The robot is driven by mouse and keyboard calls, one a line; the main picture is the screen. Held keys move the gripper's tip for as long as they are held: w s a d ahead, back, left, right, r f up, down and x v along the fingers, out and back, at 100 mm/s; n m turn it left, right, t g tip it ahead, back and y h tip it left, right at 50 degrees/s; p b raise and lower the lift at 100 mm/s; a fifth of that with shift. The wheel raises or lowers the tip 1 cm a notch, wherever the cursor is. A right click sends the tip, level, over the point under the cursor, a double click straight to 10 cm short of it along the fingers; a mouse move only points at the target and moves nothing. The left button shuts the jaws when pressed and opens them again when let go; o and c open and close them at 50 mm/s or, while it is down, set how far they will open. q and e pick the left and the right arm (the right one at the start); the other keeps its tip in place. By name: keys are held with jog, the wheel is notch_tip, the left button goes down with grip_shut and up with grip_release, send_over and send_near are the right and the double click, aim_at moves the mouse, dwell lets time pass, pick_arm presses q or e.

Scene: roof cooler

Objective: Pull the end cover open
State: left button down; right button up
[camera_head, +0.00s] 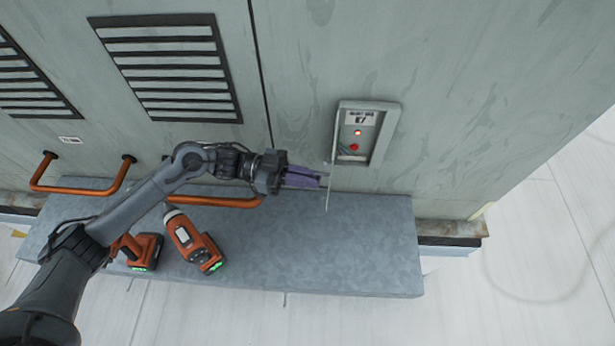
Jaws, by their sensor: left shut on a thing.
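A small grey box (390,135) with a label, a red light and a red button is set on the green-grey cooler wall. A thin pale plate (331,150), seen nearly edge-on, stands out from the box's left side like an open cover. I cannot tell for certain that this is the end cover. My left gripper (321,178) reaches in from the left. Its purple fingers are shut at the plate's left side, and appear to hold its edge; the exact contact is too small to see. My right gripper is not in view.
Two orange handles, the left one (75,191) and one partly behind my arm (225,202), stick out from the wall. A grey ledge (340,255) runs below, with two orange cordless tools (193,240) (146,250) on its left part. The ledge's right part is clear.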

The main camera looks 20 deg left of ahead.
pick_arm(q)
jog(key=shift+w, duration=0.1)
jog(key=c, duration=1.2)
grip_release()
jog(key=shift+w, duration=0.1)
jog(key=shift+c, duration=0.2)
jog(key=shift+a, duration=0.1)
jog(key=b+v, duration=0.2)
jog(key=v, duration=0.8)
jog(key=shift+a, duration=0.35)
